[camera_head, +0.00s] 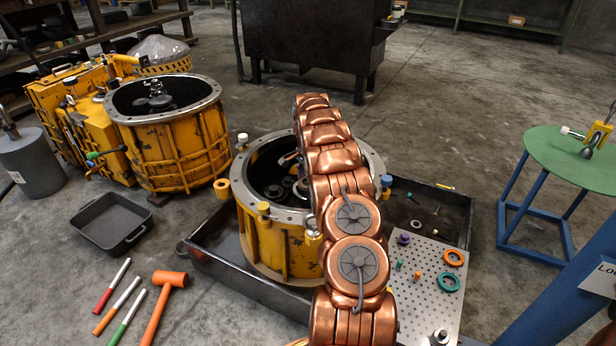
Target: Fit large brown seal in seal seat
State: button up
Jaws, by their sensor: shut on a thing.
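My copper arm rises through the middle of the head view and crosses over the open yellow transmission housing (268,240). My gripper is hidden behind the arm, so its fingers and anything in them do not show. I cannot make out the large brown seal. The housing has a grey flange rim and a dark inside with several small metal parts. The seal seat cannot be picked out, as the arm covers much of the opening.
The housing stands in a dark tray (220,268). A perforated plate (425,305) at its right bears an orange ring (453,258) and a teal ring (448,281). Another yellow housing (180,150) stands behind left. A mallet (162,305), markers and an empty black bin (112,222) lie left.

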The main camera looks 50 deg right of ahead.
jog(key=shift+f+p, duration=0.3)
jog(key=shift+f, duration=0.7)
dwell(0.8)
jog(key=o, duration=1.2)
jog(key=shift+r, duration=0.1)
notch_tip(320, 180, up, 12)
